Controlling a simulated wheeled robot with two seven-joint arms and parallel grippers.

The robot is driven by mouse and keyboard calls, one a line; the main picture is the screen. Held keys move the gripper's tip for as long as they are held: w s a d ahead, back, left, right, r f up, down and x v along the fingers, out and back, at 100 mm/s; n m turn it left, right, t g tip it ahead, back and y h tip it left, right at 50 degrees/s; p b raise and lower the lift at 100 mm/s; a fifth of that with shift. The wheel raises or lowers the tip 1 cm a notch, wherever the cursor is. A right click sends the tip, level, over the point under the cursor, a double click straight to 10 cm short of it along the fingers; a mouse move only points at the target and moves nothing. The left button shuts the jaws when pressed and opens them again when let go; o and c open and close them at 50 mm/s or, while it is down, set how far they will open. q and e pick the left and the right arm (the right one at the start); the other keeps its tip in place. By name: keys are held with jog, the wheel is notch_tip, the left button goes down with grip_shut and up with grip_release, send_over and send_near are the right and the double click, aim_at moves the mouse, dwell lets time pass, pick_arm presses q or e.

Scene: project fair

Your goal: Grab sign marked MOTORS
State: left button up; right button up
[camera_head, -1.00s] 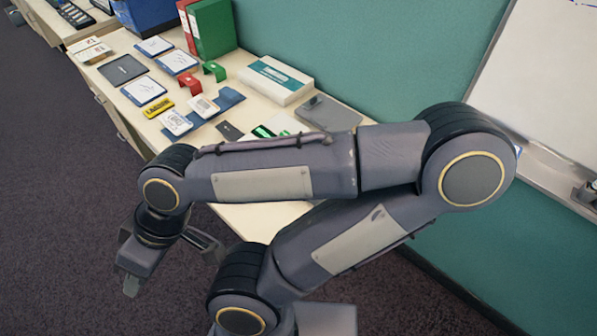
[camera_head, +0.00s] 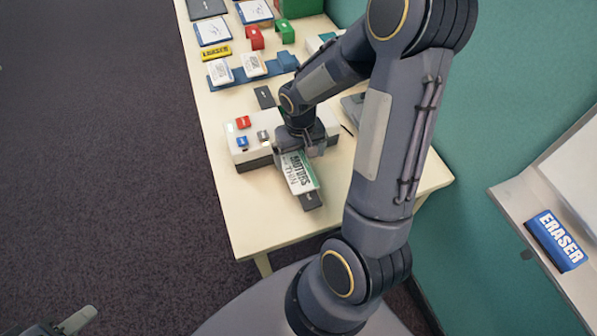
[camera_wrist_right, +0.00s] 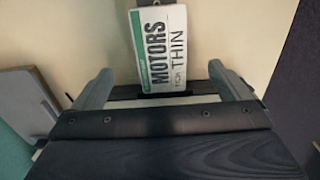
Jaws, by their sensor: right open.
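The sign marked MOTORS (camera_head: 300,173) is a white card with a green band, near the table's front end. It also shows in the right wrist view (camera_wrist_right: 165,50), where a second line reads THIN. A dark piece (camera_head: 311,201) shows at its near end. My right gripper (camera_head: 303,154) is over the far end of the sign, pointing down. In the right wrist view its two fingers (camera_wrist_right: 160,78) are spread, one on each side of the sign's near part, with gaps visible. Only a fingertip of my left gripper (camera_head: 77,320) shows at the bottom left, away from the table.
A white box (camera_head: 238,157) with red, blue and grey blocks on top stands left of the right gripper. A grey flat object (camera_head: 353,107) lies to its right. A yellow eraser (camera_head: 216,52) and cards lie farther back. A blue eraser (camera_head: 556,240) sits on the whiteboard tray (camera_head: 520,205).

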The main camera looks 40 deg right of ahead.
aim_at(301, 176)
jog(key=f, duration=0.7)
jog(key=shift+s+a+f+p, duration=0.1)
jog(key=shift+s+a+p, duration=0.05)
jog(key=shift+s+p, duration=0.25)
jog(key=shift+c, duration=0.3)
jog(key=c, duration=1.1)
jog(key=shift+r, duration=0.2)
